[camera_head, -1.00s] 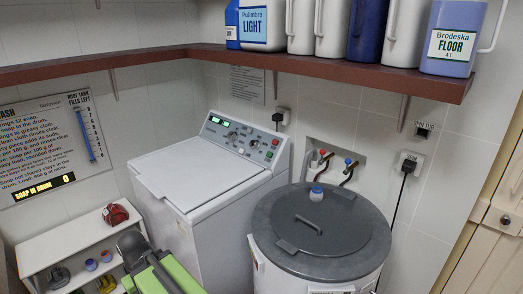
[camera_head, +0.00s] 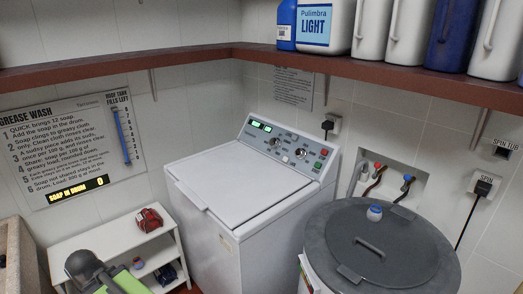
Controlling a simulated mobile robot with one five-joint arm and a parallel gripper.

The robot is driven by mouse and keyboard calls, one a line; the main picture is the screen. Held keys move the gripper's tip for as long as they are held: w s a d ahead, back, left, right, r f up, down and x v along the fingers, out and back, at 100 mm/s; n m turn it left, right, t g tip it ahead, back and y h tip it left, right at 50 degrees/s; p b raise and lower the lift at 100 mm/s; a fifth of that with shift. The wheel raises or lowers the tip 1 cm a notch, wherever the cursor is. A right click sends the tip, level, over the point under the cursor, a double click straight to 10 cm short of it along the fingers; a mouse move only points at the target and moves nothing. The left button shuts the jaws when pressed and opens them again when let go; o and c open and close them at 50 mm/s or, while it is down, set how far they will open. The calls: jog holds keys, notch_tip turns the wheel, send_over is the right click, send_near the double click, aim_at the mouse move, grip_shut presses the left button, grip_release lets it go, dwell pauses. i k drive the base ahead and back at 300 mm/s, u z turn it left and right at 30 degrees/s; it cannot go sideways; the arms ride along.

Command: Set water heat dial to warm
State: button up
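The white top-loading washer (camera_head: 215,180) stands in the corner. Its sloped grey control panel (camera_head: 290,146) carries green lit displays (camera_head: 261,127), small dials (camera_head: 275,142) and coloured buttons. The dial labels are too small to read, so I cannot tell which one is the water heat dial or how it is set. The washer lid is shut. A green and dark grey part of my arm shows at the bottom left, over the front of the white shelf and apart from the washer. My gripper's fingers are not visible.
A round grey-lidded spin tub (camera_head: 380,250) stands right of the washer, with a small bottle (camera_head: 375,212) on its lid. A low white shelf (camera_head: 110,238) with a red item (camera_head: 149,219) is left. A brown wall shelf (camera_head: 390,83) with jugs runs above.

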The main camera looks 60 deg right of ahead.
aim_at(300, 153)
jog(key=i, duration=1.45)
jog(key=z, duration=0.65)
